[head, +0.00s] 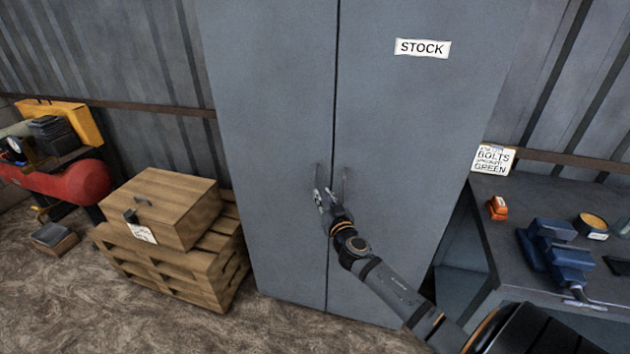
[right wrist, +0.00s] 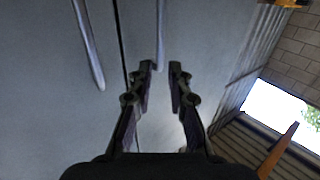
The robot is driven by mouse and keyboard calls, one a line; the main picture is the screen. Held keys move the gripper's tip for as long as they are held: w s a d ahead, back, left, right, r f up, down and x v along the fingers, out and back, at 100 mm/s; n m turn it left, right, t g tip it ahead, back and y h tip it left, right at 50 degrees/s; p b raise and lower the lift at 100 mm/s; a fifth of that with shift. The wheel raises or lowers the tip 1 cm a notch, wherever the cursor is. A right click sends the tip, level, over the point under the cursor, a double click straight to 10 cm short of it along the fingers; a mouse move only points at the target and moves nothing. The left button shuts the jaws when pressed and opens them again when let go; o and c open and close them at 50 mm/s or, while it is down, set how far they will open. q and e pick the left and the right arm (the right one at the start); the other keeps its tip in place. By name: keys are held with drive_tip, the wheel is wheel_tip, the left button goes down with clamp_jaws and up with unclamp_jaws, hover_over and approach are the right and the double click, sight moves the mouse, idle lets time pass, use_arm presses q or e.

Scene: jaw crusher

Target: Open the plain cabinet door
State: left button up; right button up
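The tall grey cabinet has two doors that meet at a dark vertical seam, both shut. The left one is the plain door (head: 275,110), without a label. The right door (head: 420,130) carries a white STOCK sign (head: 422,48). Each has a slim upright handle near the seam; the plain door's handle (head: 318,176) is partly hidden by my gripper. My right gripper (head: 325,194) is at that handle. In the right wrist view its fingers (right wrist: 161,68) are apart, with the handle's end (right wrist: 160,40) in line with the gap. Contact is unclear. My left gripper is out of view.
A wooden crate (head: 163,205) on pallets (head: 190,270) stands left of the cabinet, close to the plain door. A workbench (head: 515,215) with a blue vise (head: 555,250) stands at the right. The floor directly before the doors looks clear.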

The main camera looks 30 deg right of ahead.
sight(315, 183)
drive_tip(key=p+x, duration=0.1)
drive_tip(key=x, duration=0.7)
drive_tip(key=shift+f, duration=0.1)
drive_tip(key=shift+w, duration=0.3)
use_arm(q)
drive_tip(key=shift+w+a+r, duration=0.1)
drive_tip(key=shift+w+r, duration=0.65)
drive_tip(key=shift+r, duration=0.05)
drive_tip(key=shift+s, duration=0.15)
use_arm(e)
clamp_jaws()
